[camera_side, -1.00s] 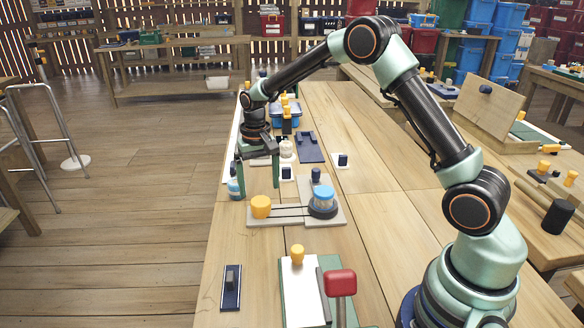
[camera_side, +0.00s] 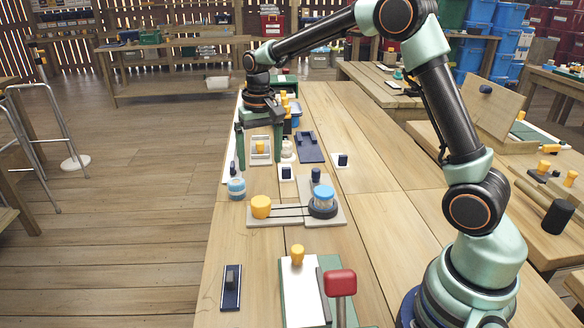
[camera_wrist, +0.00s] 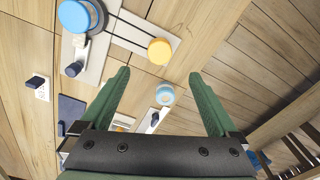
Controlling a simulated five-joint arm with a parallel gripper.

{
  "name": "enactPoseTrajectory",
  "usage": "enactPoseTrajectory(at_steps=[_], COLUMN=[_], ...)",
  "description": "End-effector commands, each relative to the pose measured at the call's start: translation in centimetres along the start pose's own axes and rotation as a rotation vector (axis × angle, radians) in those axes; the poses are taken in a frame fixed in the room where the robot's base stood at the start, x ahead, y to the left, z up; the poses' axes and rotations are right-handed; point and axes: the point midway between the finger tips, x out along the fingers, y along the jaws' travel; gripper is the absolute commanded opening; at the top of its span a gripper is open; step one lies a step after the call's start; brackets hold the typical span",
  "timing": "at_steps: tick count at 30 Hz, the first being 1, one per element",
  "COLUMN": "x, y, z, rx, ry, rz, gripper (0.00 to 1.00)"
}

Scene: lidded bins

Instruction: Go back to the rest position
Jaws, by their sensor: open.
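My gripper (camera_side: 259,148) is open and empty, its two green fingers pointing down over the left edge of the long wooden bench. It also shows in the wrist view (camera_wrist: 160,95), with its fingers spread wide. A small blue and white round jar (camera_side: 236,188) stands on the bench below and in front of the gripper. In the wrist view this jar (camera_wrist: 165,95) shows between the fingers, apart from both.
A board with a yellow knob (camera_side: 261,206) and a blue-topped wheel (camera_side: 323,202) lies nearer the camera. A dark blue bracket (camera_side: 309,147) and small switches stand right of the gripper. A red-topped lever (camera_side: 340,283) stands at the front. Bare bench (camera_side: 385,190) lies to the right.

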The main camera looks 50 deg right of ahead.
Motion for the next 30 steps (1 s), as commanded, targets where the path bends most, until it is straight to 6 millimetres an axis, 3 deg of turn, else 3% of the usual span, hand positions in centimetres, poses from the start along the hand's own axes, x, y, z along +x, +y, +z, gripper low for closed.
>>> enactPoseTrajectory(at_steps=[6, 15, 24, 30], x=[-5.3, -9.4, -10.1, -9.5], y=[0.7, 2.4, 4.2, 4.9], z=[3.8, 9.9, 15.9, 18.0], rx=[-0.092, -0.222, -0.343, -0.394], ry=[0.101, 0.238, 0.373, 0.429], rz=[-0.034, -0.069, -0.09, -0.095], gripper=[0.95, 0.95, 0.95, 0.95])
